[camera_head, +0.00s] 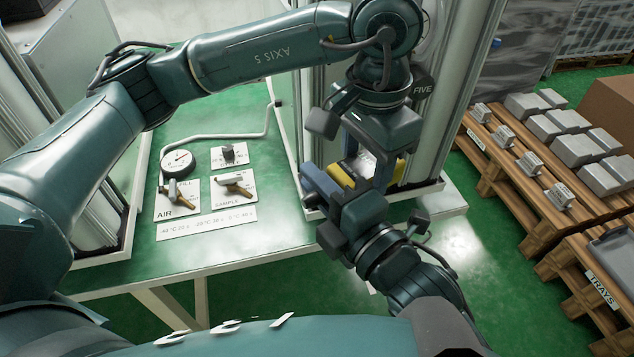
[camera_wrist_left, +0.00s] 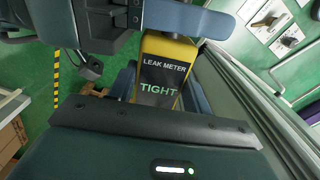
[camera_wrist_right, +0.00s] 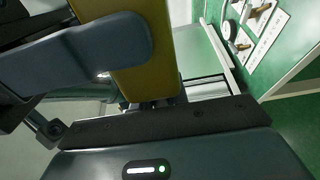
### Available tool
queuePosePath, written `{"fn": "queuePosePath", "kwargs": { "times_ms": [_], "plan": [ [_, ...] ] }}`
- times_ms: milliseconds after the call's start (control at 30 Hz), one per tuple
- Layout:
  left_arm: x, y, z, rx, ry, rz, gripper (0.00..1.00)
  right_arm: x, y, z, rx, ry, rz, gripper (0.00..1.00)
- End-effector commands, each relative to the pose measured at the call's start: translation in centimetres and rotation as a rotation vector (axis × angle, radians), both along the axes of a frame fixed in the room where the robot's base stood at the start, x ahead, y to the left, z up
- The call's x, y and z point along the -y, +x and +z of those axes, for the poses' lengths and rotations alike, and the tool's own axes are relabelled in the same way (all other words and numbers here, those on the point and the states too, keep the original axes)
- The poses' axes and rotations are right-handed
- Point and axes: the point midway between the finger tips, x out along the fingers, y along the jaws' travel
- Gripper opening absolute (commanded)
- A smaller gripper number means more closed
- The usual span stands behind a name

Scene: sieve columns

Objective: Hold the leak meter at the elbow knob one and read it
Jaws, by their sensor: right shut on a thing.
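The yellow leak meter (camera_head: 341,176) is between the fingers of my right gripper (camera_head: 350,172), which is shut on it, beside the pale column at the table's right end. In the left wrist view the leak meter (camera_wrist_left: 168,50) shows a dark face reading "TIGHT". Its yellow body also fills the middle of the right wrist view (camera_wrist_right: 147,75). My left gripper (camera_head: 366,138) is just above the meter, coming down from the top; whether its jaws are open or shut is unclear. I cannot make out the elbow knob; the grippers cover that area.
A round gauge (camera_head: 178,163) with a hose and panels with valve handles lie on the green table (camera_head: 275,225). A "FIVE" tag (camera_head: 423,88) is near the column. Pallets (camera_head: 535,205) with grey blocks stand at the right. The table's front middle is clear.

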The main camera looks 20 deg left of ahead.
Motion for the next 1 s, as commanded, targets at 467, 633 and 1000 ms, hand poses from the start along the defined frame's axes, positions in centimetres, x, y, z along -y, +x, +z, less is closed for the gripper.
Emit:
{"fn": "queuePosePath", "kwargs": {
  "times_ms": [467,633,1000],
  "plan": [
    [0.0,0.0,0.2,0.003,-0.001,0.0,0.74,0.0,0.0,-0.3,-0.006,-0.007,-0.001,0.0],
    [0.0,0.1,0.8,0.005,-0.002,0.0,0.74,0.0,0.0,-0.3,-0.005,-0.006,-0.001,0.0],
    [0.0,0.1,8.0,0.008,-0.003,0.001,0.74,0.0,0.0,-0.3,-0.005,-0.005,-0.001,0.0]
  ]
}}
